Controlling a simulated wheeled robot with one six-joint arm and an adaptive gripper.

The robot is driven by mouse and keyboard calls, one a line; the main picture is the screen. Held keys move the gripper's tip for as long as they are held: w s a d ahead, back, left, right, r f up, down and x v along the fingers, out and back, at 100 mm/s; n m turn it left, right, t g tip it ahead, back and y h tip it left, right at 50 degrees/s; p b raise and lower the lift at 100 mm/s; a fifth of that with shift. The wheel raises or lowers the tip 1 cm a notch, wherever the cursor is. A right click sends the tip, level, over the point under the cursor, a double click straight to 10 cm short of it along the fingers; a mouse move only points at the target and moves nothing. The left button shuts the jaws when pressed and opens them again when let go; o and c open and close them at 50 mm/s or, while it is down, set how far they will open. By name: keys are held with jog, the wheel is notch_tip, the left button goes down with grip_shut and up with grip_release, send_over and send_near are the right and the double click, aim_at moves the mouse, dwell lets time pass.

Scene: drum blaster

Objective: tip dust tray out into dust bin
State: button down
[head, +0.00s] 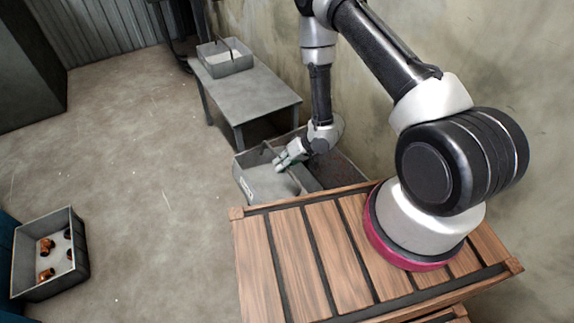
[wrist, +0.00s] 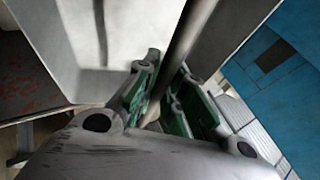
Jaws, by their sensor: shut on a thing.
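My gripper (head: 283,161) reaches down over the grey open containers beside the low table in the head view. In the wrist view its green-padded fingers (wrist: 168,100) are shut on a slim grey-brown rod (wrist: 190,32), which looks like a handle. A pale-floored grey tray or bin (wrist: 75,35) shows behind the rod, but its link to the rod is unclear. In the head view a grey bin (head: 240,167) with a white label is under my gripper. My gripper and wrist hide part of it, so I cannot tell tray from bin there.
A grey box (head: 229,68) with a dark bar and pale contents stands on the grey table (head: 255,97). A grey crate (head: 62,287) with several copper-brown pieces is at lower left. My base stands near slatted wood (head: 290,250). The middle floor is clear.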

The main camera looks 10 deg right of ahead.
jog(key=s+a+r+h, duration=0.1)
jog(key=a+r+h, duration=0.2)
jog(key=r, duration=0.7)
jog(key=shift+a+n+t, duration=0.25)
jog(key=shift+n+t, duration=0.05)
jog(key=shift+t, duration=0.1)
dwell(0.6)
